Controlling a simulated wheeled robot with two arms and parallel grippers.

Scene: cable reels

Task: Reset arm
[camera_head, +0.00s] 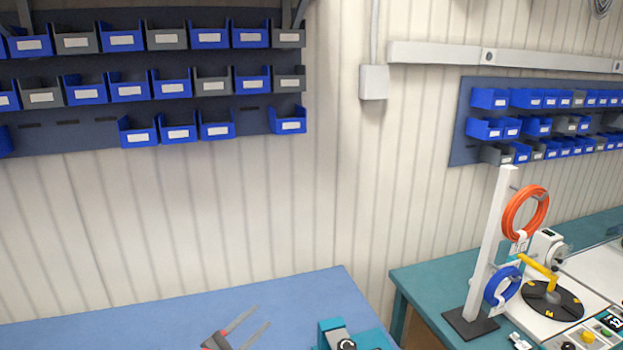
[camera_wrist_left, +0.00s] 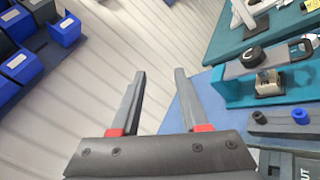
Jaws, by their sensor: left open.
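My left gripper (camera_head: 246,329) shows at the bottom of the head view, over the blue table. Its two long grey fingers are apart, with nothing between them. In the left wrist view the same gripper (camera_wrist_left: 160,92) is open and empty, its fingers reaching toward the wall and the table's edge. My right gripper is in neither view.
The blue table (camera_head: 180,312) bears a teal fixture (camera_head: 330,328), also in the left wrist view (camera_wrist_left: 238,92). A white post (camera_head: 491,250) carries an orange cable coil (camera_head: 508,212) and a blue one (camera_head: 489,290). Blue and grey bins (camera_head: 127,90) hang on the wall.

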